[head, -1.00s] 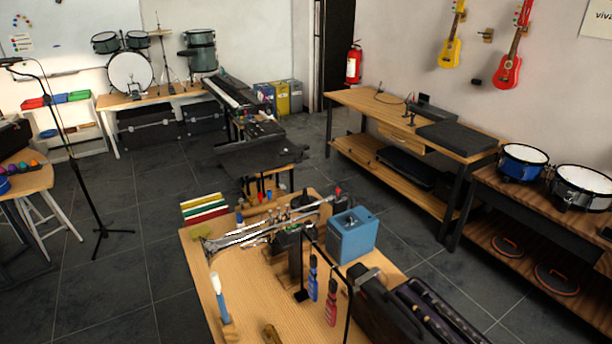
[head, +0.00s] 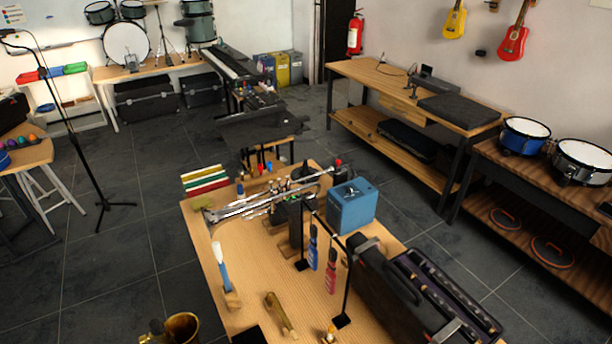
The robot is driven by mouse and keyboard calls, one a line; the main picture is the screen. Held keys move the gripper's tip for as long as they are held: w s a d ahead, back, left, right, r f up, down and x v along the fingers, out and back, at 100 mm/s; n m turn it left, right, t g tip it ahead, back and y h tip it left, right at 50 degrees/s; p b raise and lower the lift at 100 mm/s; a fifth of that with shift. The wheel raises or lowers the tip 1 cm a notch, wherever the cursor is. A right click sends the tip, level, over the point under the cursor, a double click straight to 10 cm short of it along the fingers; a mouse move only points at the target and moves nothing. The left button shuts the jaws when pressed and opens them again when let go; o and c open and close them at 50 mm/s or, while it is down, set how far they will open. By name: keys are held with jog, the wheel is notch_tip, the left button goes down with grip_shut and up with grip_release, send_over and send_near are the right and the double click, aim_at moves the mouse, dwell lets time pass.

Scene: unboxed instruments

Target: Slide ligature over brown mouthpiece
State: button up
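The wooden table (head: 262,262) in front of me holds many instrument parts. A brownish-gold, roughly cylindrical piece (head: 280,312) lies near its front; I cannot tell whether it is the brown mouthpiece. A small piece with an orange and white top (head: 329,334) stands at the bottom edge, too small to name. I cannot make out a ligature. My gripper is not in view.
A black stand (head: 347,290) with hanging blue and red items, a blue box (head: 352,206) and a dark open case (head: 400,290) crowd the table's right side. A brass bell (head: 182,328) shows bottom left.

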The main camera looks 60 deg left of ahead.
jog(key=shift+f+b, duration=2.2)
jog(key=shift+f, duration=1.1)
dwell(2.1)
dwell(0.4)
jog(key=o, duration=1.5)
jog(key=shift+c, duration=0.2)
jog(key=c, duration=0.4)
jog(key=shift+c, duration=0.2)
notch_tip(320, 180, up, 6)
jog(key=p, duration=0.6)
